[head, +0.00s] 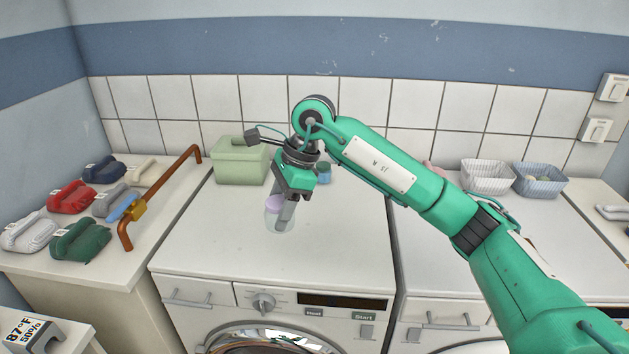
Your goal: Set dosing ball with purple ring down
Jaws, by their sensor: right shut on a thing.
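The dosing ball with purple ring (277,220) is a clear, pale cup with a purple ring near its top. It is at the middle of the white machine top (210,250), low over it or touching it; I cannot tell which. My right gripper (284,212) comes down from above and is shut on the ball, with a finger at its rim. The gripper hides part of the ring. My left gripper is not in view.
A green box (240,160) stands behind the ball, and a small blue object (324,174) is partly hidden by my arm. Folded cloths (72,196) and a copper rail (165,190) are at left. Two baskets (487,177) stand at right. The machine top's front is clear.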

